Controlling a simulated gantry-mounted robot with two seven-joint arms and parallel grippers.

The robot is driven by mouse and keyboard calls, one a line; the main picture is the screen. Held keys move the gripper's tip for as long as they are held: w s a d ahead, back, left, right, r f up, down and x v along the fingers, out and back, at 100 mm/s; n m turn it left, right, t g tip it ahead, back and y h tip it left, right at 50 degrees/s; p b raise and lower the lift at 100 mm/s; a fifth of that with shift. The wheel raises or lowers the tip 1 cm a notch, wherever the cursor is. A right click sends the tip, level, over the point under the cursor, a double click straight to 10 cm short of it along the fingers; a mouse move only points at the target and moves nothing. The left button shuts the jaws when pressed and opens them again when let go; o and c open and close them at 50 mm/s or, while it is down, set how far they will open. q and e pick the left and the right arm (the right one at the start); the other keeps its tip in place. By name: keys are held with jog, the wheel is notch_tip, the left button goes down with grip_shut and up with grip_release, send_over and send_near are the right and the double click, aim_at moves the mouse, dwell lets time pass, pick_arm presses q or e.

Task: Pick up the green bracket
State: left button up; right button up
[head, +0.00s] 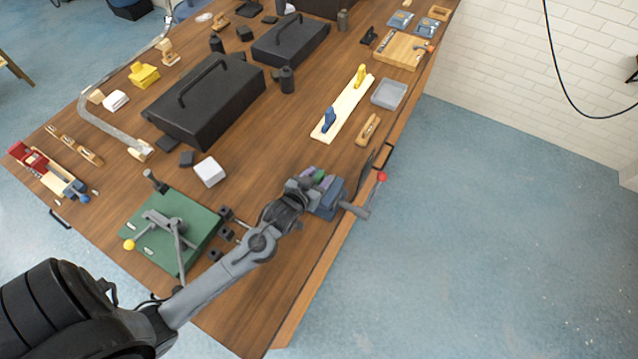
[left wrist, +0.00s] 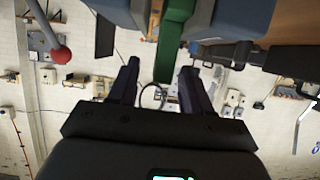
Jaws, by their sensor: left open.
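The green bracket (head: 319,175) sits at the blue-grey vise (head: 328,200) on the table's right edge. In the left wrist view the bracket (left wrist: 170,48) is a green bar between the grey-blue vise jaws (left wrist: 236,18). My left gripper (head: 302,184) is right beside the vise. In the left wrist view its two dark fingers (left wrist: 159,66) are open, and the bracket's end shows between the fingertips. I see no firm contact, and the depth between fingers and bracket is hard to tell. My right gripper is not in view.
A green plate fixture (head: 165,222) with a yellow-knobbed lever stands left of my arm. The vise handle with a red ball (head: 382,177) sticks out past the table edge. Black toolboxes (head: 205,100) stand farther back. Bare wood (head: 265,150) lies between them.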

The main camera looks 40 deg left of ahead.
pick_arm(q)
jog(key=shift+x, duration=1.45)
grip_shut()
